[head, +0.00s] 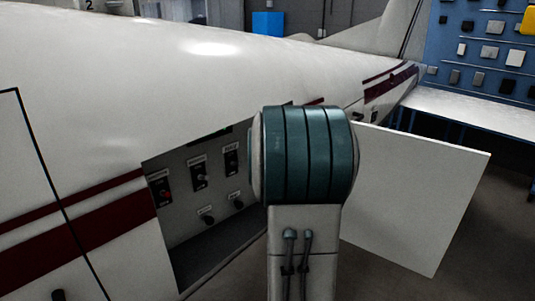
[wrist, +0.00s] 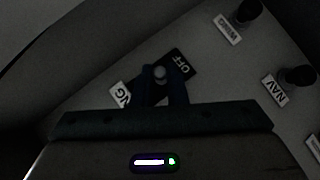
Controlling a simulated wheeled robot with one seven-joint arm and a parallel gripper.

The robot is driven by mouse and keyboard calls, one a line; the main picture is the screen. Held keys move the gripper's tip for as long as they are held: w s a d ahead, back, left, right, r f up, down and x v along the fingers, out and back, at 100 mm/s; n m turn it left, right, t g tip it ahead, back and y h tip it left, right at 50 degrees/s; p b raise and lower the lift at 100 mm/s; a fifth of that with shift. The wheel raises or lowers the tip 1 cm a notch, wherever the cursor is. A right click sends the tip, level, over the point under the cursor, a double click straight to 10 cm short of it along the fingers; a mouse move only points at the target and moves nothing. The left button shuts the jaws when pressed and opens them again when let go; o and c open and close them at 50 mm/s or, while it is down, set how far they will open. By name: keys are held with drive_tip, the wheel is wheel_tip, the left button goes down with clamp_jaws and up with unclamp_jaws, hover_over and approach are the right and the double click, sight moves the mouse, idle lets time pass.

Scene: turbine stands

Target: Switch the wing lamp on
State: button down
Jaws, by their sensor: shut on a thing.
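In the wrist view, my gripper (wrist: 160,88) has its dark fingers shut on the small round-tipped lever of a switch (wrist: 160,72). The switch sits on a black plate marked OFF (wrist: 182,64). Beside it is a white label (wrist: 121,95), partly covered, with "NG" readable. The fingers hide much of the switch, and I cannot tell which way the lever is set. In the head view, the open switch panel (head: 185,222) is in the side of the white fuselage. My arm covers the panel's right part, and the gripper is hidden there.
Two black knobs stand near the fingers in the wrist view: one (wrist: 247,12) by a label that seems to read WING, the other (wrist: 298,76) by NAV. A white panel door (head: 415,195) stands open at right. A workbench (head: 480,112) is behind.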

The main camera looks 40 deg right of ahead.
drive_tip(key=g+p, duration=0.1)
drive_tip(key=p, duration=0.1)
drive_tip(key=r+n+g+p, duration=0.1)
drive_tip(key=g+p, duration=0.1)
drive_tip(key=shift+w+r, duration=0.3)
drive_tip(key=shift+f, duration=0.1)
drive_tip(key=c, duration=1.5)
unclamp_jaws()
drive_tip(key=shift+o, duration=0.2)
